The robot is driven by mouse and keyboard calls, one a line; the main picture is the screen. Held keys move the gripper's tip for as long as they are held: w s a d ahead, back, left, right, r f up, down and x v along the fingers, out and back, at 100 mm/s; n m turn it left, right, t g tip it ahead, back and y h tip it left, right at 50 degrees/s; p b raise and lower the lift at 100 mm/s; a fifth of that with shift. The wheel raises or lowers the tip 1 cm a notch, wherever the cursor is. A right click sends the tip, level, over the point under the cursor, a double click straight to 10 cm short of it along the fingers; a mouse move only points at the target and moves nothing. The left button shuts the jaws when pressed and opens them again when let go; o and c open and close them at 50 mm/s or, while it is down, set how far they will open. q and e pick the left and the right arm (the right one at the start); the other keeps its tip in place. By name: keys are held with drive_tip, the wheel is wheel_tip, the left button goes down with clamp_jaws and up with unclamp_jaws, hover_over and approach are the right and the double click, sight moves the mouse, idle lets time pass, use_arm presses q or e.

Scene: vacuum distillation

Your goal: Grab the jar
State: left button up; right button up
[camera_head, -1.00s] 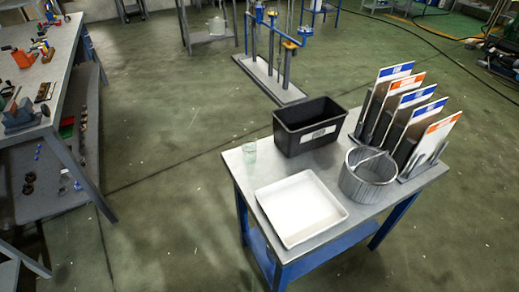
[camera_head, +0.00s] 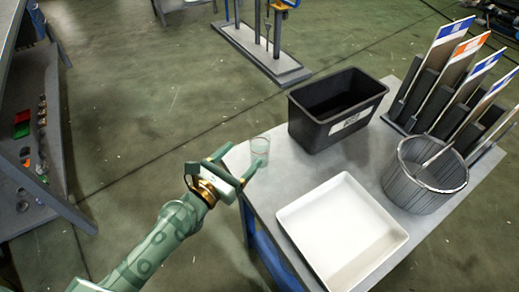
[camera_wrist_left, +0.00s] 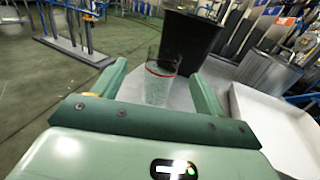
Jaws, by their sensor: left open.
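The jar (camera_head: 260,148) is a small clear glass vessel standing upright at the left corner of the grey table (camera_head: 283,185). In the left wrist view the jar (camera_wrist_left: 159,80) shows a red line near its top and sits ahead of my fingers. My left gripper (camera_head: 238,162) is open at the table's left edge, just left of the jar. In the left wrist view the two fingers of my left gripper (camera_wrist_left: 155,88) are spread with the jar in line with the gap. I cannot tell how far between them it is. My right gripper is not in view.
A black bin (camera_head: 337,110) stands behind and right of the jar. A white tray (camera_head: 342,232) lies in front of it. A grey ribbed bucket (camera_head: 425,175) and a rack of upright boards (camera_head: 450,75) fill the right side.

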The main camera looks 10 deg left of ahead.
sight(265, 136)
use_arm(q)
drive_tip(key=x, duration=0.4)
drive_tip(key=shift+w+f, duration=0.1)
drive_tip(key=shift+w, duration=0.05)
drive_tip(key=x, duration=0.5)
drive_tip(key=shift+d+f, duration=0.1)
drive_tip(key=shift+d, duration=0.4)
drive_tip(key=c, duration=1.1)
